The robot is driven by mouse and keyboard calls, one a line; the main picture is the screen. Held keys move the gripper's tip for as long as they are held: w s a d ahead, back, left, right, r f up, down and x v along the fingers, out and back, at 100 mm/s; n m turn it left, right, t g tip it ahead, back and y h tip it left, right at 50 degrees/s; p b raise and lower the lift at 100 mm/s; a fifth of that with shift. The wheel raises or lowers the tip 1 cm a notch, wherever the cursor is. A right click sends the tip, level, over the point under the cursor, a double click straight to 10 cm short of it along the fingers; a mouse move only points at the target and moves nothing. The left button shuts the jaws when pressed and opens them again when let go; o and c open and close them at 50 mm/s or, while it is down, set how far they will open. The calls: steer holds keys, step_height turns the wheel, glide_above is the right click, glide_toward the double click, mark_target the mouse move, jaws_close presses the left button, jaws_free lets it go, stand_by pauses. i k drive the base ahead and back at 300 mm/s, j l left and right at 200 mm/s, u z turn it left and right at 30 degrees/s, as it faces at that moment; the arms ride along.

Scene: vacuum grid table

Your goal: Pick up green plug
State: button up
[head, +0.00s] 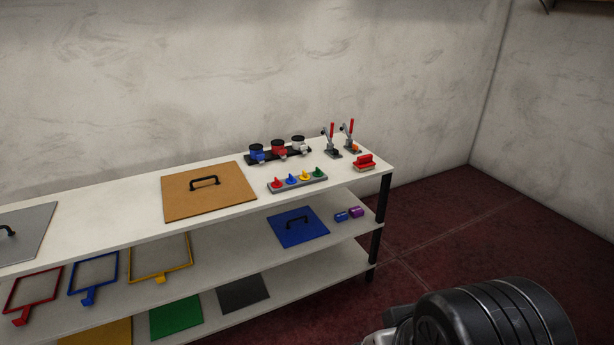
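The green plug (318,172) stands at the right end of a grey holder (284,188) on the white top shelf. In the same row to its left are a yellow plug (305,176), a blue plug (291,179) and a red plug (277,183). A black rounded part of my own body shows at the bottom right, apart from the shelf. My gripper's fingers are not in view.
The shelf unit's top (100,222) also holds a brown board (230,199) with a handle, a red-handled block (365,162), two red-levered clamps (331,140) and a black rack (272,158) behind the plugs. Dark red floor (480,225) lies free at right.

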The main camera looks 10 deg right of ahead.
mark_target(317, 174)
steer(key=u, duration=2.5)
steer(key=z, duration=2.65)
steer(key=i+l+u, duration=0.15)
steer(key=i, duration=0.4)
steer(key=i+l+u, duration=0.15)
steer(key=i, duration=0.4)
steer(key=i+l+u, duration=0.1)
steer(key=i, duration=0.45)
